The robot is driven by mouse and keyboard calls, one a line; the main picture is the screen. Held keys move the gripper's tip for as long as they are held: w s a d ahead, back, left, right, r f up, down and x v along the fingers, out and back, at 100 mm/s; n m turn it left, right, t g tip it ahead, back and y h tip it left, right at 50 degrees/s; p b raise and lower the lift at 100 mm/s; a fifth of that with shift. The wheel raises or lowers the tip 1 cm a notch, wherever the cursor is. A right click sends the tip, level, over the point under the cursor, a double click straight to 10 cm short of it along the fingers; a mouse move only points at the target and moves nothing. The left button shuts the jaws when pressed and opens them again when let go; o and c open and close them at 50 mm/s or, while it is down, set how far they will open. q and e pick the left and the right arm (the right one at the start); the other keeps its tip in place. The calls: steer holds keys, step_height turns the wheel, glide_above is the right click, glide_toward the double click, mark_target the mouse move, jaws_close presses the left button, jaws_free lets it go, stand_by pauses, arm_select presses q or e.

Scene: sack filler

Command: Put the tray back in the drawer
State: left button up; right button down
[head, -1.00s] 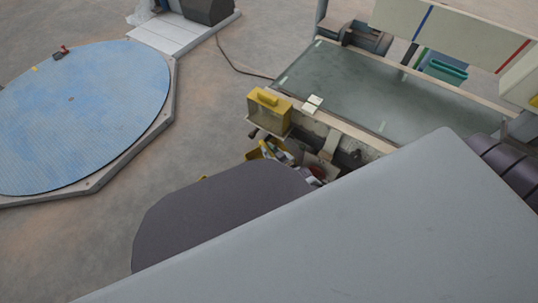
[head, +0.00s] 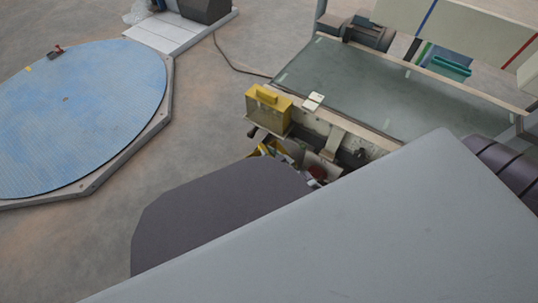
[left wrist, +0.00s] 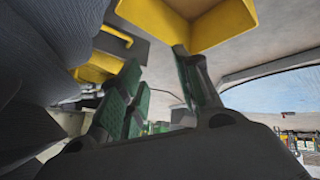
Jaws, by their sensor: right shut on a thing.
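In the left wrist view my left gripper (left wrist: 160,90) has its green-padded fingers spread, with nothing clearly between them. An open yellow tray (left wrist: 232,22) is tilted just beyond its fingertips; I cannot tell if they touch. A second yellow piece with a handle bar (left wrist: 118,42) is at the upper left. In the head view my right gripper (head: 290,155) is small and partly hidden beside the bench front. It is shut on a yellow part (head: 264,149), mostly hidden. I cannot make out the drawer for certain.
A round blue platform (head: 80,115) is at the left. My own body hides the lower right.

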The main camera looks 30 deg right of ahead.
arm_select(q)
steer(key=shift+w+r, duration=0.3)
steer(key=shift+w, duration=0.1)
arm_select(e)
steer(key=shift+f, duration=0.2)
arm_select(q)
steer(key=shift+s+d+f, duration=0.1)
steer(key=shift+s+f, duration=0.05)
arm_select(e)
steer(key=shift+f, duration=0.2)
